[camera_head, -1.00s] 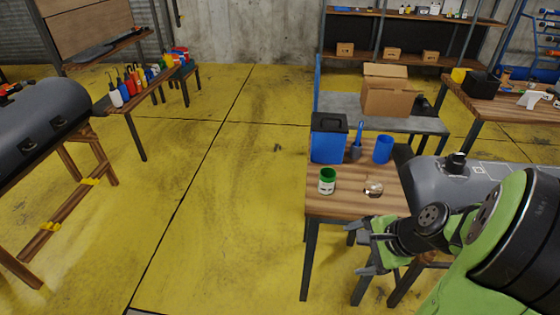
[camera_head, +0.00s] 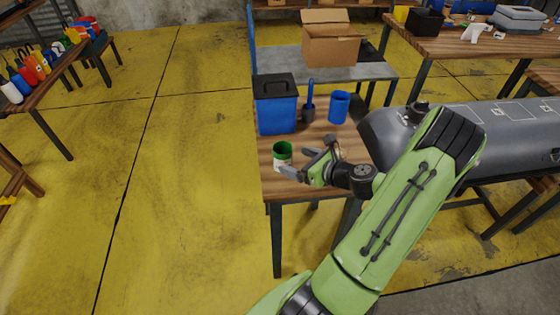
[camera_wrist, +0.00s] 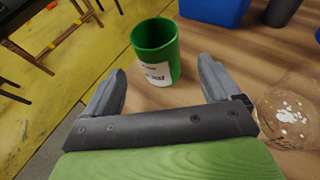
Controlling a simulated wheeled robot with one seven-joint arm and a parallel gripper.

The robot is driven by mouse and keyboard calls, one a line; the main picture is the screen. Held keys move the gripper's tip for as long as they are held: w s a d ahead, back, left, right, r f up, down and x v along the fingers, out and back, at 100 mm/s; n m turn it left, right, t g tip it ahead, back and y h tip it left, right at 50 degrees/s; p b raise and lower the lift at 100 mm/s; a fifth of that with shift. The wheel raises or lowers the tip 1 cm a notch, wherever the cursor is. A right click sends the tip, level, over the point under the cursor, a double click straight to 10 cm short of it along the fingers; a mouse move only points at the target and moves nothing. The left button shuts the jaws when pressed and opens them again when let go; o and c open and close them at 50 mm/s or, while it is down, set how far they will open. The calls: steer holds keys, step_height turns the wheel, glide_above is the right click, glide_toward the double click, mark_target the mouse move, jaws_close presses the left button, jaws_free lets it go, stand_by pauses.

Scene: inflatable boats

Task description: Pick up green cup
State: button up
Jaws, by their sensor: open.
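The green cup (camera_head: 283,153) stands upright near the front left corner of the wooden table (camera_head: 290,187). It has a white label and looks empty inside. In the wrist view the green cup (camera_wrist: 157,50) is just ahead of my gripper (camera_wrist: 162,85), roughly between the lines of the two fingers. My gripper (camera_head: 299,165) is open and empty, to the right of the cup in the head view. Whether a finger touches the cup I cannot tell.
A blue lidded bin (camera_head: 276,110), a dark holder with a blue-handled tool (camera_head: 309,107) and a blue cup (camera_head: 339,107) stand behind. A clear dish with white bits (camera_wrist: 286,116) lies right of my gripper. A grey inflatable tube (camera_head: 480,135) lies to the right.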

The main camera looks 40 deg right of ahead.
mark_target(289, 159)
steer(key=b+x, duration=0.2)
steer(key=x, duration=0.5)
steer(key=shift+f, duration=0.2)
steer(key=shift+r, duration=0.1)
steer(key=shift+a, duration=0.1)
steer(key=c, duration=1.1)
